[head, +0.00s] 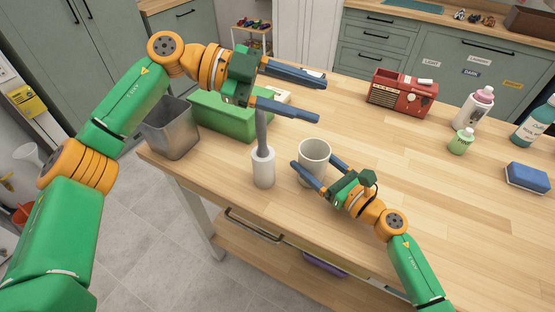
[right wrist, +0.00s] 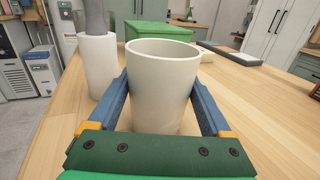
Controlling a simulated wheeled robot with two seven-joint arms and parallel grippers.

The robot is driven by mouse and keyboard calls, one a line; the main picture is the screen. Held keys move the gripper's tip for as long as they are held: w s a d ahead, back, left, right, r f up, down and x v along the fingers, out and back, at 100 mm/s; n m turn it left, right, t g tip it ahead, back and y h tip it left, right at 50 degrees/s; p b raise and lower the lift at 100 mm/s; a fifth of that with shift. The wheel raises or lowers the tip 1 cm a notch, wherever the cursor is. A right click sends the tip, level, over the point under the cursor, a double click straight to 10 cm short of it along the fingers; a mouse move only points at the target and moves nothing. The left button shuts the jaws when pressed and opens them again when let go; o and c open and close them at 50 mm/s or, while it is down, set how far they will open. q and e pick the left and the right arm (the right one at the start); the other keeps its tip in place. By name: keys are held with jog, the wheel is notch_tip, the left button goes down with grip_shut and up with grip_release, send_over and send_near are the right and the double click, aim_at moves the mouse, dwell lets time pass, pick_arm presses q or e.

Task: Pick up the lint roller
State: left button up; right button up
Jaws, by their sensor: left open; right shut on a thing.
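The lint roller (head: 263,165) stands upright on the wooden table near its front left edge, white roll below and grey handle up. It also shows in the right wrist view (right wrist: 97,68), left of a white cup. My left gripper (head: 322,98) is open and empty, above the table and to the upper right of the handle. My right gripper (head: 314,176) is shut on the white cup (head: 315,152), one finger on each side of it. The cup is upright, just right of the roller; the right wrist view shows it between the fingers (right wrist: 163,90).
A green box (head: 222,120) and a grey metal bin (head: 170,135) are at the left. A red radio (head: 400,95), bottles (head: 473,110) and a blue sponge (head: 527,178) stand at the right. The middle of the wooden table (head: 400,150) is clear.

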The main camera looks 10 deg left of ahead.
pick_arm(q)
jog(key=s+d+r+m+h, duration=0.3)
jog(key=r+m+h, duration=0.1)
jog(key=r+h, duration=0.1)
jog(key=s+d+n+h, duration=0.1)
jog(key=d+n+h, duration=0.1)
jog(key=d, duration=0.2)
jog(key=n+t+y, duration=1.7)
jog(key=n+y, duration=0.8)
jog(key=n, duration=0.3)
send_near(260, 116)
jog(key=w, duration=0.2)
jog(key=shift+y, duration=0.3)
jog(key=x, duration=1.1)
jog(key=shift+w+a+f, duration=0.15)
jog(key=shift+w+f, duration=0.15)
jog(key=shift+f, duration=0.05)
grip_shut()
